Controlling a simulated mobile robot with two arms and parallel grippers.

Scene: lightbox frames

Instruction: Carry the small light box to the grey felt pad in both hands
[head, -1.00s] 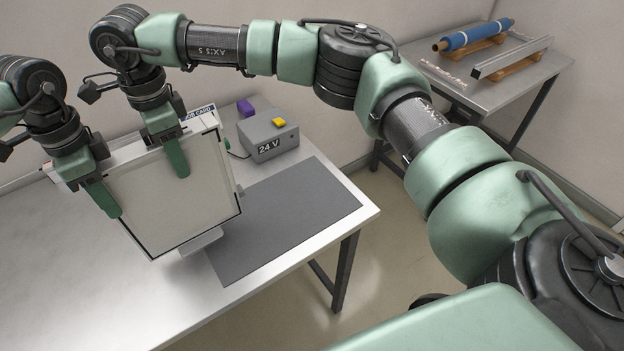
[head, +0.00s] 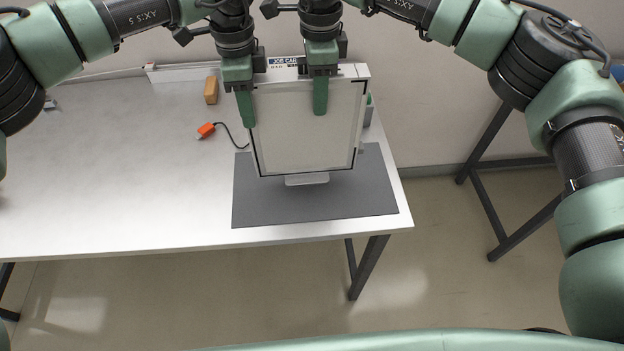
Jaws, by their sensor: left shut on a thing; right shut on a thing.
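The small light box (head: 305,130), a pale panel with a dark edge, is upright and faces me. My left gripper (head: 244,108) is shut on its upper left side, and my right gripper (head: 320,95) is shut on its top edge right of the middle. The grey felt pad (head: 310,205) lies on the table. The box appears in front of the pad's back part, and a pale foot-like piece (head: 307,179) shows under its lower edge. I cannot tell whether it touches the pad.
The pad lies near the front right corner of the metal table (head: 120,190). An orange plug (head: 206,129) with a black cable and a brown block (head: 211,90) lie left of the box. A grey unit (head: 369,112) is partly hidden behind it. The table's left is mostly clear.

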